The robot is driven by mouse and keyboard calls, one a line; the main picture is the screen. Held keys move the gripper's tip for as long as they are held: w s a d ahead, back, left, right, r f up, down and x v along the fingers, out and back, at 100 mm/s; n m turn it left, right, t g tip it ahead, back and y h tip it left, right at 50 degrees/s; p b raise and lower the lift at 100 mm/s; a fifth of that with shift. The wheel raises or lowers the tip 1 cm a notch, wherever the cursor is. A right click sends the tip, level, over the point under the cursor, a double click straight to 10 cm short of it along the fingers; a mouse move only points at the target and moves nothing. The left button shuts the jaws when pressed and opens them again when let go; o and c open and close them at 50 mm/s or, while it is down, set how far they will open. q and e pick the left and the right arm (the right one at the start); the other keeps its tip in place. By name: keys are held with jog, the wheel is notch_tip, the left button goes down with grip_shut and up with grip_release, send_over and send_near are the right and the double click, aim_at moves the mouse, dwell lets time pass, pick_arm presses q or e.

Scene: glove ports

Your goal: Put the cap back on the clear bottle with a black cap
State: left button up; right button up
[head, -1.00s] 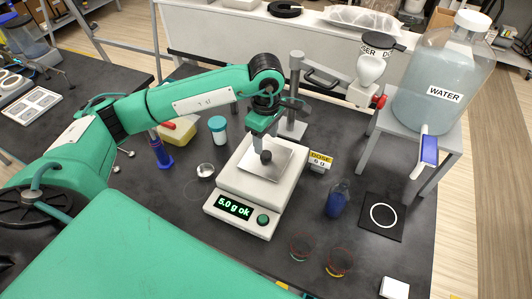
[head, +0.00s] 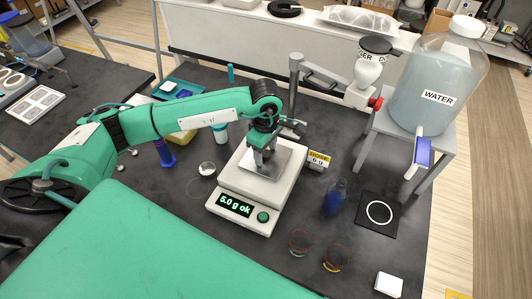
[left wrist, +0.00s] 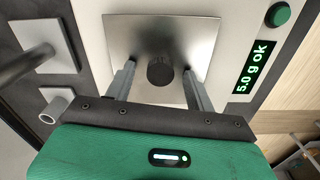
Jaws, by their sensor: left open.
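A small round black cap (left wrist: 160,70) sits on the steel pan (head: 282,160) of the white scale. My left gripper (head: 262,158) points down over the pan. In the left wrist view the left gripper (left wrist: 159,84) is open, one finger on each side of the cap, with a gap on both sides. In the head view the gripper hides the cap. A clear bottle with blue contents (head: 333,201) stands on the black table right of the scale; no cap shows on it. My right gripper is not in view.
The scale display (head: 236,205) reads 5.0 g ok. A dose sign (head: 318,160) stands beside the scale. A black mat with a white ring (head: 378,214) lies right of the bottle. A water tank (head: 436,85) on a stand is behind. Two glass dishes (head: 302,241) are in front.

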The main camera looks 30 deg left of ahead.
aim_at(266, 153)
pick_arm(q)
jog(key=c, duration=1)
jog(key=shift+r, duration=0.15)
jog(key=shift+c, duration=0.2)
jog(key=shift+r+b, duration=0.35)
jog(key=shift+r, duration=0.2)
notch_tip(266, 153, up, 19)
jog(key=b, duration=0.4)
jog(key=shift+f, duration=0.15)
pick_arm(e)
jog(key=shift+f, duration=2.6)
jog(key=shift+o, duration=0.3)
